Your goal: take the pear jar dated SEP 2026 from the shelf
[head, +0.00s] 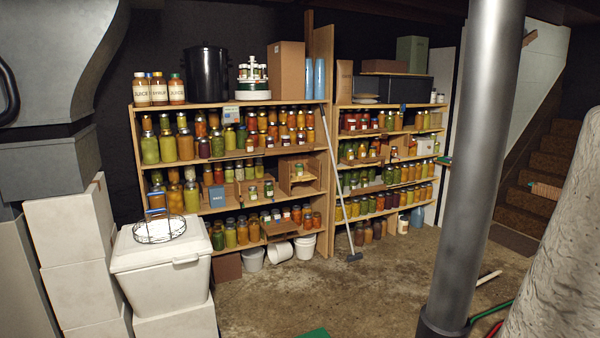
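A wooden shelf unit (239,211) stands against the dark back wall, with several boards full of canning jars. A second shelf unit (374,215) to its right also holds rows of jars. The jars hold green, yellow, orange and red contents. Dates and most labels are too small to read, so I cannot tell which jar is the SEP 2026 pear jar. My gripper is not in view.
A mop (338,180) leans against the left unit, its head on the floor. White buckets (279,252) sit below it. A white cooler (160,270) bears a wire basket (160,231). A grey post (473,170) stands front right. Concrete floor (380,290) before the shelves is mostly clear.

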